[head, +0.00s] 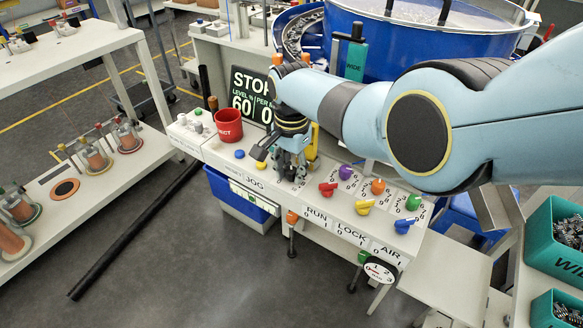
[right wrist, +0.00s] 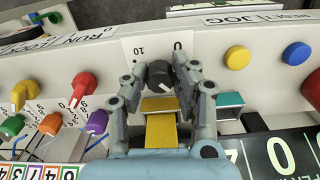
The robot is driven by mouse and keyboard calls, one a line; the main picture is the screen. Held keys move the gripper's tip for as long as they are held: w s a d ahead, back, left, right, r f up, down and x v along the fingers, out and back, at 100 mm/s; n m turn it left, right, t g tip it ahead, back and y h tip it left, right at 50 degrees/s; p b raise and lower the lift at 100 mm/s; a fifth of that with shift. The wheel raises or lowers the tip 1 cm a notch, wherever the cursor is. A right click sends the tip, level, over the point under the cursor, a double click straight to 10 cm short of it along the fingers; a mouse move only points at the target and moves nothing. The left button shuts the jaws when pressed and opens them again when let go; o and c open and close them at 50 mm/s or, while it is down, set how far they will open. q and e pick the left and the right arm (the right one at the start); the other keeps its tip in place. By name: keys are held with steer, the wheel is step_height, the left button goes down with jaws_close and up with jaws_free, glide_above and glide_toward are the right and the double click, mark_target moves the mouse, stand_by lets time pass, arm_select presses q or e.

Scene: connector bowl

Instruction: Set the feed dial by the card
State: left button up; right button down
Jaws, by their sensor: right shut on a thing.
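My right gripper (head: 290,172) is down at the console (head: 335,198). In the right wrist view its fingers (right wrist: 160,80) are shut on a black dial knob (right wrist: 159,73), one finger on each side. The panel by the knob carries the marks 0 and 10; the rest of its scale and its pointer are hidden. A black card (head: 245,92) stands behind the console and reads STOP, LEVEL % 60, with a second figure partly covered by my arm. Part of the card also shows in the right wrist view (right wrist: 265,160). My left gripper is not in view.
Red, yellow and green knobs (head: 328,189) and purple and orange knobs (head: 346,172) lie right of the gripper. A blue button (head: 239,154) and a red cup (head: 228,126) are to its left. A blue bowl (head: 400,55) stands behind.

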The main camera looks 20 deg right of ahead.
mark_target(291, 169)
steer(key=m, duration=0.3)
steer(key=shift+m, duration=2.4)
steer(key=c, duration=1.1)
jaws_free()
steer(key=shift+o, duration=0.2)
step_height(291, 169, up, 12)
